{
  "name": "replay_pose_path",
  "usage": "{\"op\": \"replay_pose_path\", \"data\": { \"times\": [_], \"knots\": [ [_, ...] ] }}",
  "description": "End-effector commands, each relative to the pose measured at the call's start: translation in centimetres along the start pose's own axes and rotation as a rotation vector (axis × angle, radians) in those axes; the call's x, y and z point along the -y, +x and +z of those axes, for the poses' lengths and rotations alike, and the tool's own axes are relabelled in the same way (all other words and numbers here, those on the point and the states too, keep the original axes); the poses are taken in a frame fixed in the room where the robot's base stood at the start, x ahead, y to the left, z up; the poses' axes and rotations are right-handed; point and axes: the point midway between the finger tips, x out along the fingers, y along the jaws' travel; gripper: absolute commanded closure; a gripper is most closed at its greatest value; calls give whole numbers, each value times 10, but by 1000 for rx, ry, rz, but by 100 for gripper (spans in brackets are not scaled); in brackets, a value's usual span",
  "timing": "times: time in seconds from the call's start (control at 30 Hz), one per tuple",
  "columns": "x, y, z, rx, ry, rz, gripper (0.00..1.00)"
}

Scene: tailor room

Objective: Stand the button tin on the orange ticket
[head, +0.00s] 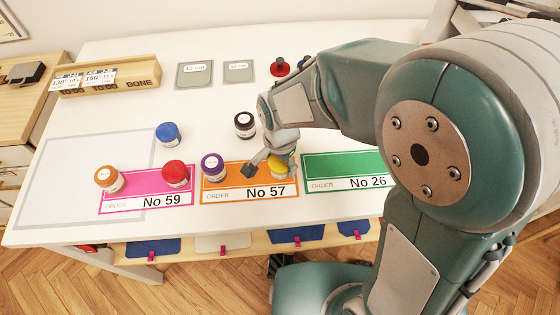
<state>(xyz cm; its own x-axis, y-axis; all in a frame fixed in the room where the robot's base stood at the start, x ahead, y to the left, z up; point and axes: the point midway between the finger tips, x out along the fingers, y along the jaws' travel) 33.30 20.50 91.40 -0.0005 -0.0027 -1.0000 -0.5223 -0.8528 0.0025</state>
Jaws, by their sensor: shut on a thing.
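The orange ticket (236,194), marked No 57, lies on the white table between the pink and green tickets. My gripper (267,168) is over its right part, shut on a small yellow-topped tin (286,171). The tin is partly hidden by the fingers, and I cannot tell whether it touches the ticket or hangs just above it. A purple-lidded tin (212,167) stands at the ticket's left end. No lettering on the tins is readable, so I cannot tell from a label which is the button tin.
A red-lidded tin (175,173) and an orange-lidded tin (108,179) stand at the pink ticket (126,204). Blue (168,134) and black (245,125) tins stand behind. The green ticket (333,167) shows no tin. A wooden rack (105,80) is at the back left.

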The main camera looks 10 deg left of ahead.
Motion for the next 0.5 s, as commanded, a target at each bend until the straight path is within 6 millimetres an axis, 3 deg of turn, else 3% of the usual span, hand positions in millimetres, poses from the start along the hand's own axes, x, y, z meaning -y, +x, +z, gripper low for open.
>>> {"op": "replay_pose_path", "data": {
  "times": [0.23, 0.27, 0.3, 0.5],
  "knots": [
    [0, 2, 0, 0, 0, 0, 74],
    [0, 2, 0, 0, 0, 0, 8],
    [0, 2, 0, 0, 0, 0, 0],
    [0, 2, 0, 0, 0, 0, 0]
  ]
}}
